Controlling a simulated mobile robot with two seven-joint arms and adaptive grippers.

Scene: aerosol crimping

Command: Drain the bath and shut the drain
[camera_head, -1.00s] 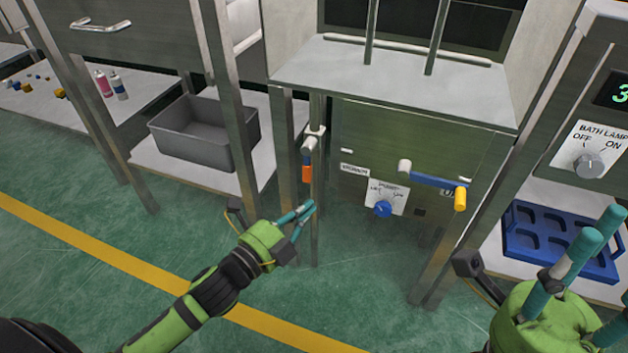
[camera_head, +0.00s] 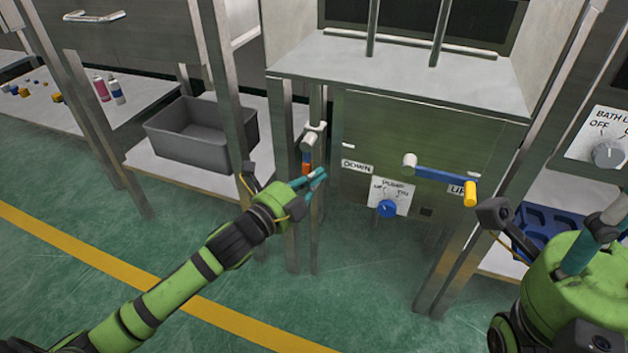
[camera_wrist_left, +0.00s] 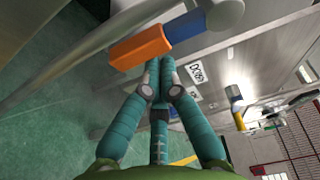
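The drain valve (camera_head: 314,135) is a grey fitting on the pipe left of the steel cabinet. Its lever hangs down, with a blue part and an orange grip (camera_head: 306,168); the orange grip (camera_wrist_left: 140,46) also shows large in the left wrist view. My left gripper (camera_head: 321,175) is just beside the lower end of the grip. Its teal fingers (camera_wrist_left: 158,72) are drawn together with nothing visible between them. Whether they touch the grip I cannot tell. My right gripper (camera_head: 602,226) is at the right edge, partly cut off. The inside of the bath is not visible.
A grey bin (camera_head: 200,150) sits on the left shelf. A blue tray (camera_head: 545,222) lies behind my right arm. Steel legs stand close around the valve.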

